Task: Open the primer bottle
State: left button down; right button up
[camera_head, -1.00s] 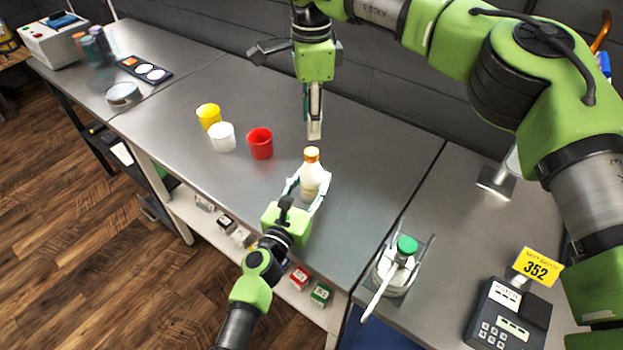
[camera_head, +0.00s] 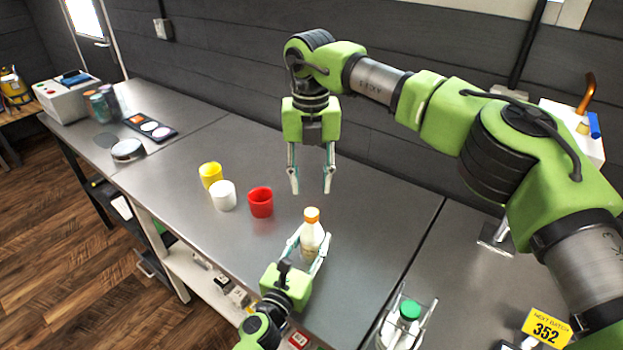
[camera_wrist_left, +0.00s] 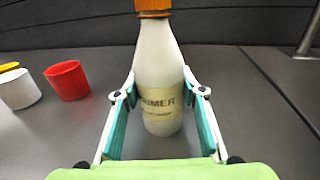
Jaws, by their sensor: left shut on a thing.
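The primer bottle (camera_head: 311,240) stands upright near the front edge of the metal table, with its orange cap (camera_head: 312,215) on. My left gripper (camera_head: 307,245) is shut on the bottle's body from the front. In the left wrist view the bottle (camera_wrist_left: 158,70) sits between the two fingers, with a label reading "…RIMER". My right gripper (camera_head: 312,186) points down above and behind the cap. Its two fingers are apart, with nothing between them.
Yellow (camera_head: 210,175), white (camera_head: 223,196) and red (camera_head: 261,202) cups stand left of the bottle. A green-capped bottle in a holder (camera_head: 405,318) is at the lower right, by a yellow sign marked 352 (camera_head: 547,327). The table behind the bottle is clear.

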aim_at(312, 212)
jog(key=m, duration=1.5)
jog(key=shift+m, duration=0.4)
jog(key=m, duration=0.5)
jog(key=shift+m, duration=0.3)
jog(key=shift+f, duration=4)
